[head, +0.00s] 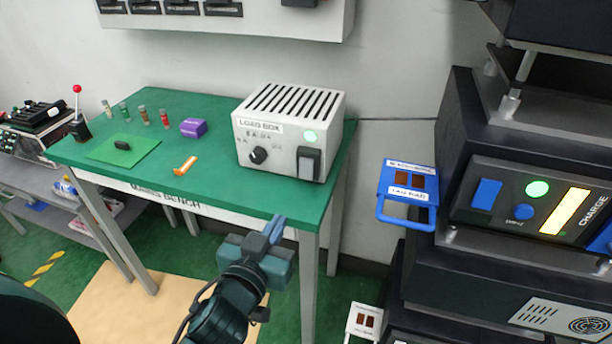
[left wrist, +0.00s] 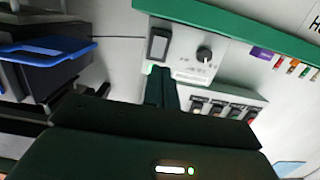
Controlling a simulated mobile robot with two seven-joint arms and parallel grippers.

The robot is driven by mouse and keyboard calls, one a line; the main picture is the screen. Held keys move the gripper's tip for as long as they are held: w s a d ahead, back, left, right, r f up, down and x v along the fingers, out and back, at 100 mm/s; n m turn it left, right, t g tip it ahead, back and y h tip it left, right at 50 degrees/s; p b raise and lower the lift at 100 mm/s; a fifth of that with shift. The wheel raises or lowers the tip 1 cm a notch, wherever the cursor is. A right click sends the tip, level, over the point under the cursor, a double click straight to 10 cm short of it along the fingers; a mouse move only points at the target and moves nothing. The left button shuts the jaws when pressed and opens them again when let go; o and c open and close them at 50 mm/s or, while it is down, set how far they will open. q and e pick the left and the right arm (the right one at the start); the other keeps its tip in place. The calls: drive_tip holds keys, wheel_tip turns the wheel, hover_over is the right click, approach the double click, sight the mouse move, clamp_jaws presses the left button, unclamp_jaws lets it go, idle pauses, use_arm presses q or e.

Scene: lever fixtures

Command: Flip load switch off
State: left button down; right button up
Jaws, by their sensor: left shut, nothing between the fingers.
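The load box (head: 262,172) is a white box with a slotted top on the right end of the green bench. Its front has a dark knob (head: 258,155), a lit green lamp (head: 310,136) and a dark rocker load switch (head: 308,163). My left gripper (head: 275,228) is shut and empty, in front of and below the box, apart from the switch. In the left wrist view, which looks upside down, the fingers (left wrist: 161,88) point toward the box front, close to the lamp. The switch (left wrist: 158,45) shows just beyond them. My right gripper is not in view.
The green bench (head: 215,195) holds small coloured cylinders, a purple block (head: 193,128) and an orange piece (head: 185,166) left of the box. A blue-handled tray (head: 407,195) and a dark charger unit (head: 535,200) stand to the right.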

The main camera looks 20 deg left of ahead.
sight(306, 177)
use_arm(q)
drive_tip(key=shift+s, duration=0.15)
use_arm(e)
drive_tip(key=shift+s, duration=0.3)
use_arm(q)
drive_tip(key=w, duration=0.4)
drive_tip(key=w+f+p, duration=0.1)
drive_tip(key=w, duration=0.9)
drive_tip(key=shift+d+f, duration=0.25)
drive_tip(key=shift+f, duration=0.1)
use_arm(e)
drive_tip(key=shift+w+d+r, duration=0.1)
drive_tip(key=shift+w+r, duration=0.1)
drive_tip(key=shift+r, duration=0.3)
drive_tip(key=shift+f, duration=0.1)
use_arm(q)
drive_tip(key=shift+w+f+b, duration=0.2)
drive_tip(key=shift+f+b, duration=0.2)
drive_tip(key=shift+b, duration=0.5)
drive_tip(key=shift+r, duration=0.35)
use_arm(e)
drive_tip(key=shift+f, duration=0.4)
